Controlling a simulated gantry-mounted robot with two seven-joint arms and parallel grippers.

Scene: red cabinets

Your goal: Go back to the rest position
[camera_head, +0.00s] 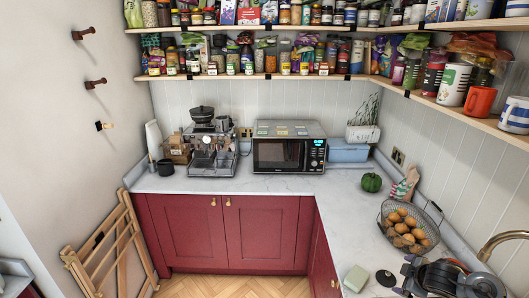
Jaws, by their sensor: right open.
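My right gripper (406,277) shows at the bottom right edge of the view, low over the right counter. It is open and seems empty, but it is partly lost among dark shapes there. A small black disc (386,278) lies on the counter just left of it, apart from it. My left gripper is not in view.
A wire basket of brown eggs or potatoes (405,226), a green pepper (371,182) and a pale green block (356,279) are on the counter (345,205). A brass tap (497,241) curves at right. The microwave (289,152) and coffee machine (209,150) stand behind.

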